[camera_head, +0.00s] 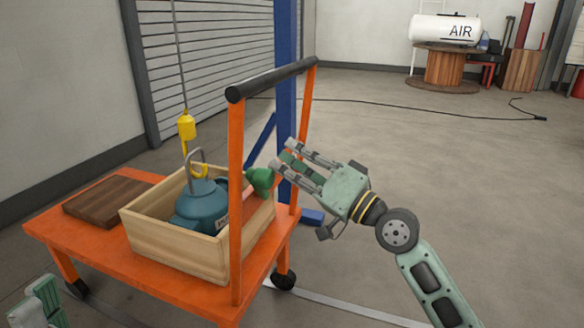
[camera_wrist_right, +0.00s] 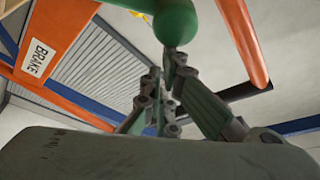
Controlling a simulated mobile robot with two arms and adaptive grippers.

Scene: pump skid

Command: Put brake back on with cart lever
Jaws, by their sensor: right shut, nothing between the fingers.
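The orange cart (camera_head: 100,248) stands at the left in the head view, with a black push bar (camera_head: 272,78) on two orange posts. A green knob (camera_head: 261,181) on a reddish lever stem (camera_head: 250,195) shows between the posts. My right gripper (camera_head: 279,164) is shut and empty close beside the knob; contact cannot be told. In the right wrist view the green knob (camera_wrist_right: 175,22) is just beyond my fingertips (camera_wrist_right: 168,75), and a BRAKE label (camera_wrist_right: 38,60) shows on an orange part. A green part of my left arm or gripper (camera_head: 42,302) shows at the lower left; its fingers are unclear.
A wooden crate (camera_head: 165,247) with a blue-green pump (camera_head: 201,205) sits on the cart, with a brown board (camera_head: 108,199) next to it. A yellow hoist hook (camera_head: 187,127) hangs above. A blue column (camera_head: 286,60) stands behind. The floor to the right is mostly clear.

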